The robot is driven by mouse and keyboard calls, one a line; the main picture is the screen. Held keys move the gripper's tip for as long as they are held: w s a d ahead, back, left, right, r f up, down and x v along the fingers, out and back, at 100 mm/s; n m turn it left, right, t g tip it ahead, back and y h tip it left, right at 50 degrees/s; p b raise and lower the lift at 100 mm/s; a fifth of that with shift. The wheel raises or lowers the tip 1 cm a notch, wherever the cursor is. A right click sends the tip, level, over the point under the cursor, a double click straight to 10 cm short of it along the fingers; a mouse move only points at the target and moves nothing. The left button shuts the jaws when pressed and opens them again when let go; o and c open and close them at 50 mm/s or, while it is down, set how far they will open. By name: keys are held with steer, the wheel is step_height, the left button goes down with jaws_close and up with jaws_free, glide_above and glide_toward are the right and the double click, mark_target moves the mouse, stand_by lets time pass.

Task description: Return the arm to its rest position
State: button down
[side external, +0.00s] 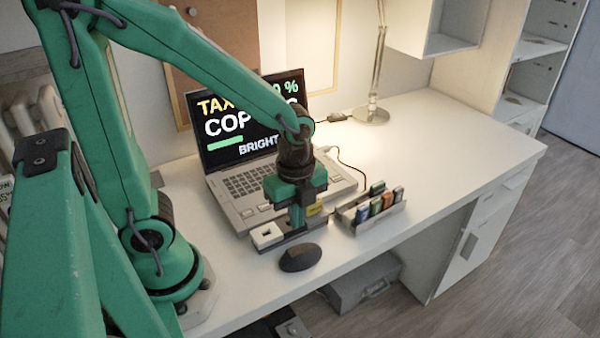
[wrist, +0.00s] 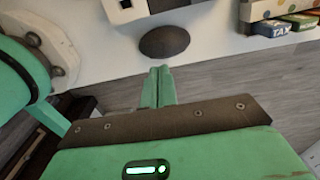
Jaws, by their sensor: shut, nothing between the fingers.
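My green arm reaches across the white desk (side external: 445,135). My gripper (side external: 297,226) points down in front of the laptop and hides part of its keyboard and screen. In the wrist view my gripper's two green fingers (wrist: 158,72) lie together, shut with nothing between them. A dark oval object like a mouse (side external: 300,257) lies on the desk near the fingers, and it also shows beyond the fingertips in the wrist view (wrist: 164,42). I cannot tell the exact gap between fingers and desk.
An open laptop (side external: 240,187) stands behind my gripper. A low block with a white part (side external: 267,236) sits close by. A grey holder (side external: 371,220) with several colored cartridges is to the right. A lamp base (side external: 371,115) stands behind. The desk's right side is clear.

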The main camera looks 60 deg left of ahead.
steer(key=shift+r, duration=0.1)
steer(key=s+a+r+n+t, duration=0.1)
steer(key=a+r+n+t, duration=0.1)
steer(key=r+n, duration=0.4)
steer(key=s+a+r+n+t, duration=0.2)
steer(key=r+n, duration=0.5)
steer(key=n, duration=0.5)
steer(key=shift+s+a+r+t, duration=0.15)
steer(key=shift+s+a+t, duration=0.1)
steer(key=shift+t, duration=0.55)
